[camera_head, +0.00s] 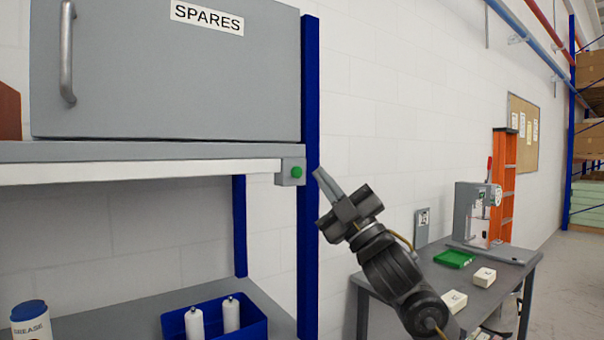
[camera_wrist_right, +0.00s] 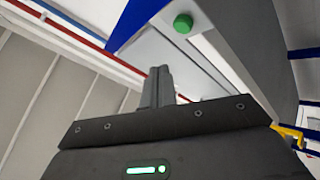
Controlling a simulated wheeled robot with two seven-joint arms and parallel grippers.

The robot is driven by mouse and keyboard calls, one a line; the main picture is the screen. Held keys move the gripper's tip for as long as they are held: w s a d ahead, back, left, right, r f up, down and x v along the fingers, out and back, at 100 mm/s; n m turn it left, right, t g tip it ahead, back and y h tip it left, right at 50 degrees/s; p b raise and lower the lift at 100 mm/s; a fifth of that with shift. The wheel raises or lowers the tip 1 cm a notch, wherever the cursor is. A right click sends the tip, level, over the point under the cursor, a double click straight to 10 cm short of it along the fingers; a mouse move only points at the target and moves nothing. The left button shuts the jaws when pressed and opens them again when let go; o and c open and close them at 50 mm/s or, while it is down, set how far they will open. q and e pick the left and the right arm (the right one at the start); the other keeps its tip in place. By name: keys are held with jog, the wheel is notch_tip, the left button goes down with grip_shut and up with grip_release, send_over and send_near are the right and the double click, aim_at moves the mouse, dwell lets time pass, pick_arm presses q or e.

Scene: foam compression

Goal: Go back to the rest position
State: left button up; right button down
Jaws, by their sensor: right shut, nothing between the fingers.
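My right gripper (camera_head: 322,177) is raised in the middle of the head view, its fingers shut and empty. Its fingertips point up and left, close to a green button (camera_head: 296,172) on a small grey box at the right end of the shelf edge. In the head view the fingertips appear just right of the button; I cannot tell the exact gap. In the right wrist view the shut fingers (camera_wrist_right: 157,88) point up, and the green button (camera_wrist_right: 183,23) shows beyond them, apart from the tips. My left gripper is not in view.
A grey SPARES cabinet (camera_head: 150,75) stands on the shelf beside a blue post (camera_head: 310,240). Below are a blue bin (camera_head: 250,325) with white bottles and a grease tub (camera_head: 31,325). At right, a table (camera_head: 505,285) holds a press (camera_head: 478,215), a green tray (camera_head: 454,259) and small white boxes.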

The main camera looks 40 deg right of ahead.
jog(key=shift+s, duration=0.5)
